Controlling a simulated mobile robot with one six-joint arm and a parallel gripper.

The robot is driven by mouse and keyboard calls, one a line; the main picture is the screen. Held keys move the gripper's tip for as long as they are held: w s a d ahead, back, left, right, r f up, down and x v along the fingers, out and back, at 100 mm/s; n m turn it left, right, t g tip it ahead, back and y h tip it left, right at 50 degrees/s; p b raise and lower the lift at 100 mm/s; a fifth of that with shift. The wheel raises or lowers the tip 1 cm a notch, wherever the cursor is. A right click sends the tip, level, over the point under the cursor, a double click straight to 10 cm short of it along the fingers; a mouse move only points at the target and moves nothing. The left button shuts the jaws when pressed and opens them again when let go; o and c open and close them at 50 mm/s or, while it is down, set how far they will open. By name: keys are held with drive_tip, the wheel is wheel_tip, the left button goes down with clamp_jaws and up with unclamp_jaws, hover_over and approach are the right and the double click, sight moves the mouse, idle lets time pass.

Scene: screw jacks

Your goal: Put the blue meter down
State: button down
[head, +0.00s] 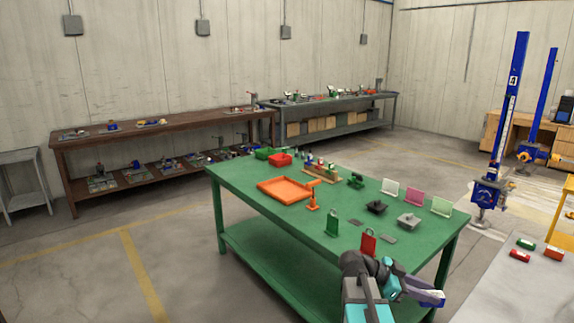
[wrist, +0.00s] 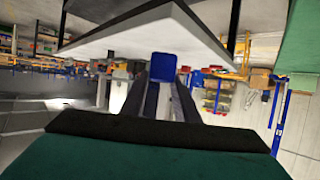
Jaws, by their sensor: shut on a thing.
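The blue meter (wrist: 164,66) shows in the wrist view as a small blue block at the far end of my fingers. My gripper (wrist: 163,82) is shut on it and holds it in the air. In the head view my gripper (head: 432,297) is at the lower right, beside the green table's near right corner and left of a pale grey table.
The pale grey table (head: 490,283) has red and green blocks (head: 519,255) at its back and bare room in front. The green table (head: 300,225) holds an orange tray (head: 285,190), a red padlock-like piece (head: 368,243) and several small stands. Tall blue jacks (head: 508,110) stand behind.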

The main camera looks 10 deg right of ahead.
drive_tip(key=w+a+r+n+t+y, duration=0.35)
drive_tip(key=w+a+n+t, duration=0.45)
drive_tip(key=w+a, duration=0.6)
drive_tip(key=w+a+r+n+t+y, duration=0.3)
drive_tip(key=w+a+n+t, duration=0.5)
drive_tip(key=a, duration=1)
drive_tip(key=w+a+r+n+t+y, duration=0.2)
drive_tip(key=w+a+r+n+y, duration=0.4)
drive_tip(key=r, duration=0.3)
drive_tip(key=shift+w+a, duration=0.15)
drive_tip(key=shift+a, duration=0.2)
